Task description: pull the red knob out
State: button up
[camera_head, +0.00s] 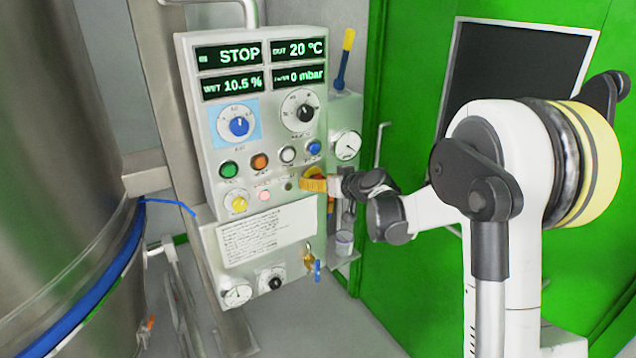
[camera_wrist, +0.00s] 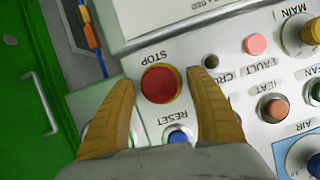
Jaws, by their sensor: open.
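The red knob (camera_wrist: 161,84) is a round red button in a dark yellowish collar, below a STOP label on the light control panel (camera_wrist: 225,15). In the wrist view, my gripper (camera_wrist: 162,79) is open, with one yellow-brown finger on each side of the knob. A gap shows between each finger and the knob; I cannot tell how far the tips are from the panel. In the head view, my gripper (camera_head: 314,182) is at the panel's lower right, and it hides the red knob there.
A blue RESET button (camera_wrist: 178,137) sits close to the knob. A pink fault light (camera_wrist: 256,44) and a red-brown button (camera_wrist: 276,108) are nearby. In the head view, a steel vessel (camera_head: 60,180) stands left and a green door (camera_head: 400,270) is behind my arm.

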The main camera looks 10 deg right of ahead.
grip_shut()
jog(key=shift+s+d+f, duration=0.1)
jog(key=shift+s+d, duration=0.1)
jog(key=shift+s, duration=0.45)
grip_release()
jog(key=v, duration=1.2)
jog(key=shift+s, duration=0.1)
